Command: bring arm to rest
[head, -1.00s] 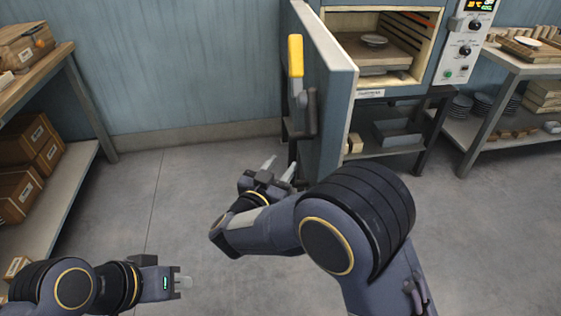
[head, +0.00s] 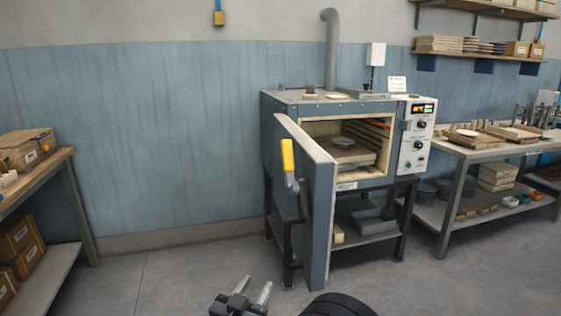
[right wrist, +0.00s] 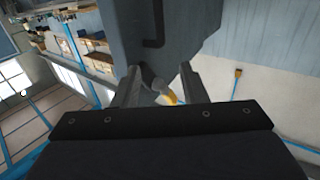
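My right gripper (head: 256,290) shows at the bottom of the head view, its two light fingers apart with nothing between them. It is low, in front of and a little left of the dryer's open door (head: 322,215). In the right wrist view its fingers (right wrist: 157,88) also stand apart and empty, with the door (right wrist: 160,35) and its yellow handle (right wrist: 169,98) beyond them. The yellow handle (head: 288,160) is on the door's outer face in the head view. My left gripper is not in view.
A table with boxes (head: 40,172) is at the left. A steel table with boards (head: 480,150) is at the right. The floor (head: 180,280) left of the door is clear.

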